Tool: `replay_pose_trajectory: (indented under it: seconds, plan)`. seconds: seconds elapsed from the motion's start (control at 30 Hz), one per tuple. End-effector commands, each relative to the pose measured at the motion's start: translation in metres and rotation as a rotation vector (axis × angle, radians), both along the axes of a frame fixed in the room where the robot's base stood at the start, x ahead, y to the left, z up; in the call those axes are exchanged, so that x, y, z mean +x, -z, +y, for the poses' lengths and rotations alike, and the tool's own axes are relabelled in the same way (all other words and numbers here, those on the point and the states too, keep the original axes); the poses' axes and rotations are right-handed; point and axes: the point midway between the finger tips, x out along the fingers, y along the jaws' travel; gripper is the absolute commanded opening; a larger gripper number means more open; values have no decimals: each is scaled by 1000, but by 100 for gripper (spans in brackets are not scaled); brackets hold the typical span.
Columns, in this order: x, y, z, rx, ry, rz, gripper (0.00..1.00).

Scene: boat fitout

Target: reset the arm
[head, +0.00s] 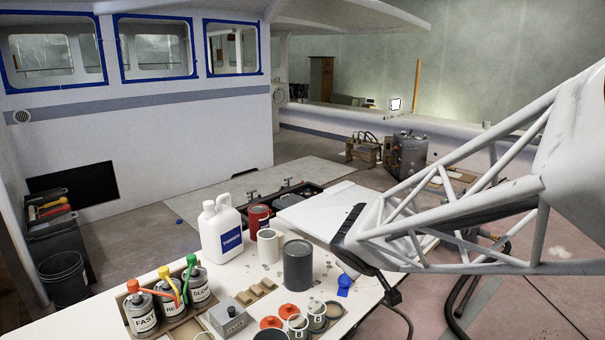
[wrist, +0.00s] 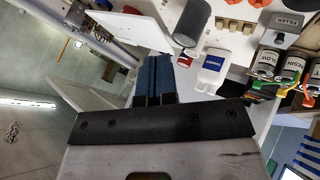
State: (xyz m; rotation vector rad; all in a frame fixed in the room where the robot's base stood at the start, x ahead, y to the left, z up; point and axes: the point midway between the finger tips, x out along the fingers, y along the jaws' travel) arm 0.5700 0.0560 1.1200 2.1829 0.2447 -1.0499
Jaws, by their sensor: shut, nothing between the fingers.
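My gripper (wrist: 154,80) shows in the wrist view, its two dark blue fingers side by side and shut, with nothing between them. The wrist view is turned over, so the workbench (wrist: 238,44) lies along its top. In the head view, my white lattice arm reaches in from the right above the bench's right end. I cannot make out the fingertips there. The fingers appear clear of the bench items.
The bench holds a white jug (head: 221,230), a dark grey can (head: 298,265), a red can (head: 259,217), labelled pump cans (head: 141,313), a grey filler box (head: 229,318) and several small pots. A white board (head: 318,213) lies by the arm.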

Motion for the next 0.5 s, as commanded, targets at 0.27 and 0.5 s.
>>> replay_pose_trajectory:
  seconds: [0.27, 0.5]
  plan:
    - [-65, -15, -43, 75, 229, 79, 0]
    - [-126, -20, -64, 166, 393, 171, 0]
